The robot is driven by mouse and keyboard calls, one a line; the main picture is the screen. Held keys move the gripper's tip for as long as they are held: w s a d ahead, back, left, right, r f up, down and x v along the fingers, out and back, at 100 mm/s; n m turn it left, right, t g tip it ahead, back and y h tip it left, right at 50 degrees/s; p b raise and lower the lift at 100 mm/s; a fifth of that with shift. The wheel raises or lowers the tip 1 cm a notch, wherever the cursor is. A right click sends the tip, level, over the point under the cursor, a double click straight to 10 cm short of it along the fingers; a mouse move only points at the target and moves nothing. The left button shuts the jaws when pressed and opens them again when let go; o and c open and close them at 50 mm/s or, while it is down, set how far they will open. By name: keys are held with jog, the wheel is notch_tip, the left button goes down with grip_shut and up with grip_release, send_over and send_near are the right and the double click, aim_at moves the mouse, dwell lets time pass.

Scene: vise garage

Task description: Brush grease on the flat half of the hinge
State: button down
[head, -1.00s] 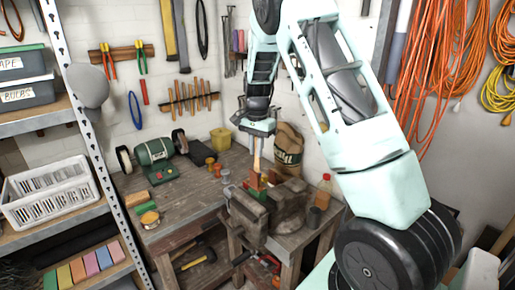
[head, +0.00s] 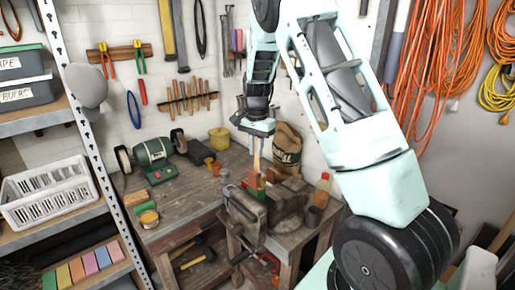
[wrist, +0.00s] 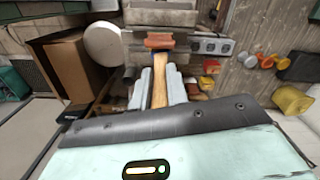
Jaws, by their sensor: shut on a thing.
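My gripper (head: 257,132) is shut on the wooden handle of a brush (head: 257,152) and holds it upright, pointing down over the vise (head: 247,208). The handle also shows between my fingers in the wrist view (wrist: 160,92). At its lower end is a reddish-brown piece (head: 253,180), seen above the vise jaws and also in the wrist view (wrist: 158,41). I cannot tell how much of this is brush head and how much is hinge, or whether they touch. The hinge's flat half is not clearly visible.
A green bench grinder (head: 154,151) stands at the back left of the wooden bench (head: 190,195). The bench between the tin and the vise is mostly clear.

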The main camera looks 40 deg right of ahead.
jog(key=shift+w, duration=0.25)
jog(key=shift+s, duration=0.1)
jog(key=shift+s+r, duration=0.1)
jog(key=shift+s, duration=0.55)
jog(key=shift+w, duration=0.8)
jog(key=shift+s, duration=0.2)
